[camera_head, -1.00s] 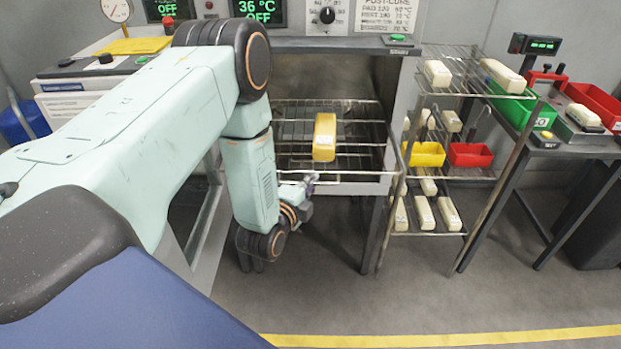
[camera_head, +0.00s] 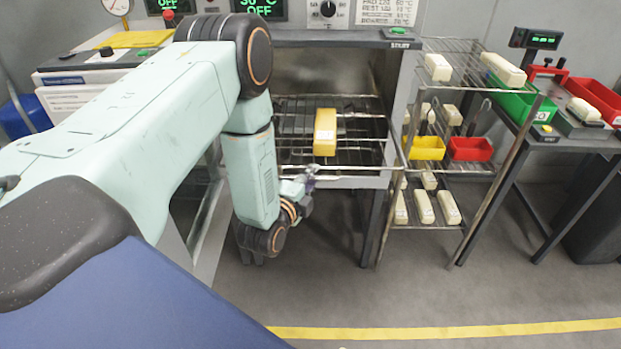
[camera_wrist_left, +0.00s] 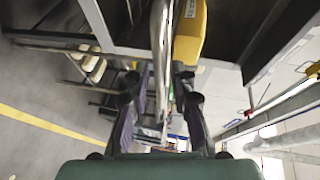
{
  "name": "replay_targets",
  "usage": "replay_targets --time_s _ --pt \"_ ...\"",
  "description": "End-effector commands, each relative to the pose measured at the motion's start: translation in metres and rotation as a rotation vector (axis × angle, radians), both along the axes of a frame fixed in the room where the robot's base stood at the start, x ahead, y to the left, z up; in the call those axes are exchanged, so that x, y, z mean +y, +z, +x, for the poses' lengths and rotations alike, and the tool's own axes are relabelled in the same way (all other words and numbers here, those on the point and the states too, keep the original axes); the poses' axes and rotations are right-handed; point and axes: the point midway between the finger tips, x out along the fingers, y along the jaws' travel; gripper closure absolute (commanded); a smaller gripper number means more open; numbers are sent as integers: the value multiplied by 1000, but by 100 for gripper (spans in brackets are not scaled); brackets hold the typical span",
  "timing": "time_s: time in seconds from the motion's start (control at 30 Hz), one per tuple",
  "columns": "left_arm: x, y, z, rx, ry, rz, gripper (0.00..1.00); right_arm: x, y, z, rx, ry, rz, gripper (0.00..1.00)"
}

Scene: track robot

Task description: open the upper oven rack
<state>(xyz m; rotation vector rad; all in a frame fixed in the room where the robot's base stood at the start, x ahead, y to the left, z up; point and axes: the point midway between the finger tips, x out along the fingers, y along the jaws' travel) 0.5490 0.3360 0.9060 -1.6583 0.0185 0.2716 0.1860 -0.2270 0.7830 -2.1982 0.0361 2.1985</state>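The upper oven rack (camera_head: 365,152) is a wire shelf in the open oven (camera_head: 350,75), bearing a yellow block (camera_head: 325,132). My left gripper (camera_head: 311,180) is at the rack's front bar, left of the block's front end. In the left wrist view, the metal bar (camera_wrist_left: 160,50) runs lengthwise between the two fingers of the left gripper (camera_wrist_left: 158,80). The fingers stand apart on either side of it, with gaps visible. The yellow block (camera_wrist_left: 190,30) shows just right of the bar. My right gripper is not in view.
Right of the oven stands a wire shelf (camera_head: 455,85) with pale blocks, a yellow bin (camera_head: 427,148) and a red bin (camera_head: 470,149). A side table (camera_head: 590,143) stands farther right. The floor (camera_head: 400,295) in front is clear, with a yellow line.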

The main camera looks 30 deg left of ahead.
Motion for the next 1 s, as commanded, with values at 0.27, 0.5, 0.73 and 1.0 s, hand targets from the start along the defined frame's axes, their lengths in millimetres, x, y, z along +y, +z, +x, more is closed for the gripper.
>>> replay_targets --time_s 0.27,0.5,0.73,1.0 --pt "-1 0 -1 1 -2 -1 68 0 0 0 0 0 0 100" --pt "-3 2 -16 4 -2 -2 68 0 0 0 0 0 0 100" --pt "-10 10 -62 6 0 -3 68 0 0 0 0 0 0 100" --pt "-17 19 -105 3 0 0 68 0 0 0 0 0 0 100"
